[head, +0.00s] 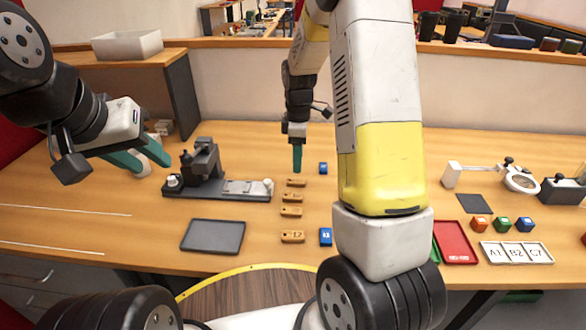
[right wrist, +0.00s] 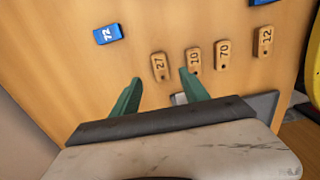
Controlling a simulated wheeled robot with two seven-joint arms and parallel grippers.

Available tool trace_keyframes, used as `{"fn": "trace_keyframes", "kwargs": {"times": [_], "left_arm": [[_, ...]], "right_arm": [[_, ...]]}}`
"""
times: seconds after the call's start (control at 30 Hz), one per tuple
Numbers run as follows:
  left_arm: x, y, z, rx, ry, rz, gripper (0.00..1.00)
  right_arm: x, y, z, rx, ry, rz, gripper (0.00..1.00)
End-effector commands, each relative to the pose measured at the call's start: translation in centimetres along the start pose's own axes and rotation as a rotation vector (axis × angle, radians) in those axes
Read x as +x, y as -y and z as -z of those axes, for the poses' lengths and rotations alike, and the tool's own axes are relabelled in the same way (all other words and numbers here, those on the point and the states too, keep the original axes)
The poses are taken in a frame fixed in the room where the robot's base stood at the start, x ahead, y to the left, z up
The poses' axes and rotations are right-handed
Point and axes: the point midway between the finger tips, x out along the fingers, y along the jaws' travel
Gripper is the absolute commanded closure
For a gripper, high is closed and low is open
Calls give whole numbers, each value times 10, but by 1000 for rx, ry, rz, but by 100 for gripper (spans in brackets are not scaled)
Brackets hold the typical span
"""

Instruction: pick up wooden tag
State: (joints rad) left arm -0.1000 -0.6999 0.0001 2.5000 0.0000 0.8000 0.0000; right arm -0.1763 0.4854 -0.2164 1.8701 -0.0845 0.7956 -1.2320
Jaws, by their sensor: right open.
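Several wooden tags lie in a column on the table. The farthest tag (head: 296,183) is just below my right gripper (head: 297,171) in the head view. In the right wrist view the tag marked 27 (right wrist: 160,67) lies beyond and between the open, empty fingers of the right gripper (right wrist: 160,74). Tag 10 (right wrist: 193,60) appears just past the right fingertip, then tags 70 (right wrist: 223,54) and 12 (right wrist: 264,41). My left gripper (head: 157,168) is open and empty above the table's left side.
A blue tag 72 (right wrist: 108,34) lies near the wooden tags, and another blue tag (head: 325,237) is nearer me. A marking machine (head: 205,165) stands left of the column. A dark tray (head: 213,236), red tray (head: 455,243) and small coloured cubes (head: 502,224) are also on the table.

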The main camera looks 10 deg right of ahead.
Motion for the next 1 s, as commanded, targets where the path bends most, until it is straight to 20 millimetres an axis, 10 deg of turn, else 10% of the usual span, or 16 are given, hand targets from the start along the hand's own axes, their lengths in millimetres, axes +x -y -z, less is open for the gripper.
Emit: {"fn": "trace_keyframes", "kwargs": {"times": [0.5, 0.8, 1.0], "left_arm": [[0, 0, 0, 0, 0, 0, 64], [0, 0, 0, 0, 0, 0, 64], [0, 0, 0, 0, 0, 0, 64]], "right_arm": [[67, 1, -2, 2, 1, 2, 47], [73, 0, -2, 2, -1, -2, 47], [72, 0, -2, 3, -1, -2, 83]]}}
